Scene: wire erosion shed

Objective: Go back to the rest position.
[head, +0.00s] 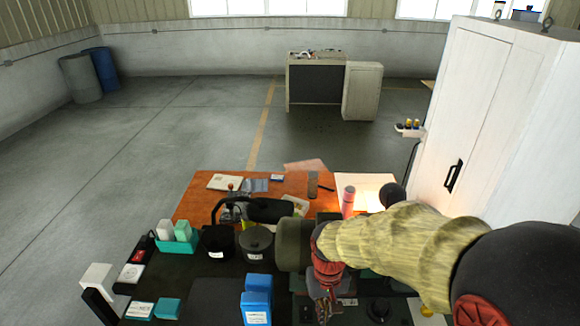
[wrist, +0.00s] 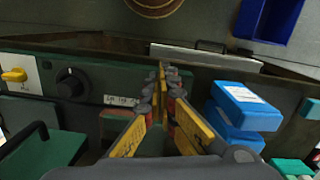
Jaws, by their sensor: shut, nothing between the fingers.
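My gripper (head: 325,306) is at the lower middle of the head view, at the end of my arm in its yellowish sleeve, above the dark bench. In the wrist view its yellow-sided fingers (wrist: 160,85) point away from the camera, with the tips together and nothing between them. Beyond the fingertips is a dark green panel with a black knob (wrist: 72,84) and a yellow knob (wrist: 14,75). A stack of blue boxes (wrist: 243,104) stands just right of the fingers, apart from them. The blue boxes also show in the head view (head: 257,300), left of my gripper.
Dark pots (head: 257,243) and a teal tray (head: 177,247) with bottles stand left of my arm. An orange tabletop (head: 192,205) lies behind. A tall white cabinet (head: 465,105) stands close on the right. A blue bin (wrist: 268,20) shows in the wrist view. Open floor lies left.

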